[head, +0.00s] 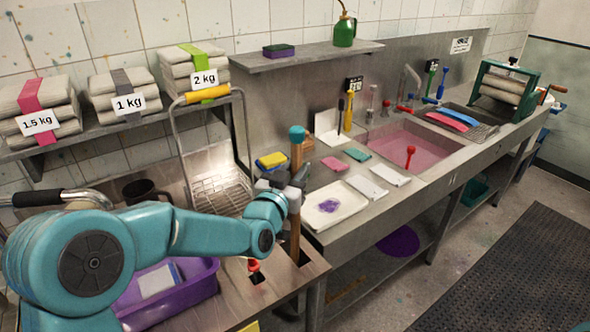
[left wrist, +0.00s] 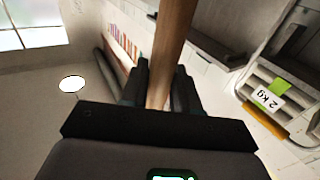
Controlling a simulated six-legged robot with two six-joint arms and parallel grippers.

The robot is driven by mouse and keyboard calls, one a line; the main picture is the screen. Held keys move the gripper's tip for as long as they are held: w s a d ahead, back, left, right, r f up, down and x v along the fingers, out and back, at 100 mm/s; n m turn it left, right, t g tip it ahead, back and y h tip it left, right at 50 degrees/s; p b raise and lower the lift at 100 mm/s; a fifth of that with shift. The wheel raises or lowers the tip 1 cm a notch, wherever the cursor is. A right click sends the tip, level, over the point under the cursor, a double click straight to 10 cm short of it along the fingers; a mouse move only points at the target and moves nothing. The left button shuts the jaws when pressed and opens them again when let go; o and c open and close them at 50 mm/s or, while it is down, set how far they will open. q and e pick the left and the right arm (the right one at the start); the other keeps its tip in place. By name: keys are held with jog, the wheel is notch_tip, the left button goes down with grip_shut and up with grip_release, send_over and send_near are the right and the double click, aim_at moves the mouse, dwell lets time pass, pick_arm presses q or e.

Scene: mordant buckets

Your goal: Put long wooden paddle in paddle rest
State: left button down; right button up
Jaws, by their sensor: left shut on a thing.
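The long wooden paddle (head: 295,243) stands about upright at the near end of the sink counter, with a teal top end (head: 297,133). My left gripper (head: 290,190) is shut on its shaft, below the teal end. In the left wrist view the brown shaft (left wrist: 172,45) runs between the two dark fingers (left wrist: 160,88). The paddle's lower end is over a dark slot (head: 304,259) in the wooden bench top, which may be the paddle rest. I cannot tell whether the end is inside it. My right gripper is not in view.
A red-topped tool (head: 253,265) stands in another bench opening close by. A purple tub (head: 190,293) lies under my left arm. A wire rack (head: 221,190) is behind. A white tray (head: 335,204) sits right of the paddle on the sink counter.

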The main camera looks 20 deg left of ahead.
pick_arm(q)
jog(key=shift+a+f, duration=0.1)
jog(key=shift+a, duration=0.15)
jog(key=shift+f, duration=0.1)
jog(key=c, duration=0.8)
grip_release()
jog(key=shift+d, duration=0.2)
jog(key=shift+a, duration=0.15)
jog(key=shift+s, duration=0.2)
jog(key=s+a+b, duration=0.1)
jog(key=s+b, duration=0.3)
jog(key=s, duration=0.7)
jog(key=shift+s+f, duration=0.2)
jog(key=shift+s, duration=0.1)
